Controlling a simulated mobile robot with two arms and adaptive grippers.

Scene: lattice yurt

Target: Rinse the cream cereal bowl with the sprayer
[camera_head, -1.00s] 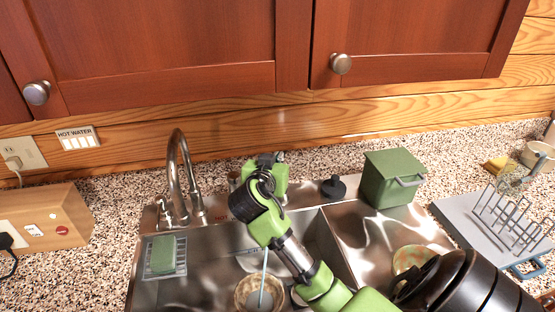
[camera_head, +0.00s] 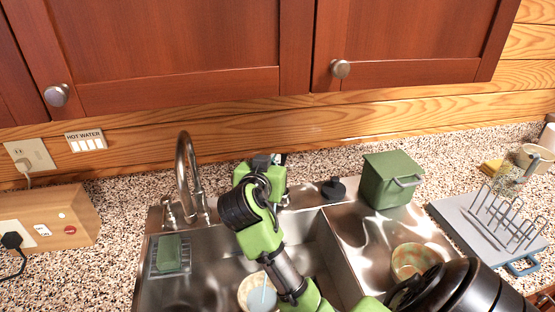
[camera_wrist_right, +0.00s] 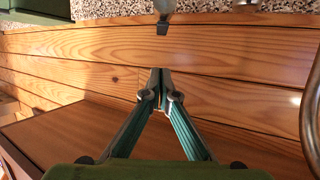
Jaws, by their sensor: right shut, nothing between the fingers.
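A cream bowl (camera_head: 247,292) sits in the left sink basin, partly hidden by my right arm. A pale blue round thing with a thin stem (camera_head: 262,298) shows over it; I cannot tell what it is. My right gripper is up at the back of the sink, mostly hidden behind its own wrist in the head view. In the right wrist view its teal fingers (camera_wrist_right: 161,82) meet at the tips, shut and empty, in front of the wood wall. A metal piece (camera_wrist_right: 163,14) shows beyond the tips; I cannot tell if it is the sprayer. My left gripper is out of view.
The faucet (camera_head: 184,165) stands left of my right arm. A green sponge (camera_head: 169,254) lies on a rack at the left. A patterned bowl (camera_head: 414,258) sits at the right of the sink. A green box (camera_head: 389,180) and a dish rack (camera_head: 490,232) stand right. Cabinets hang above.

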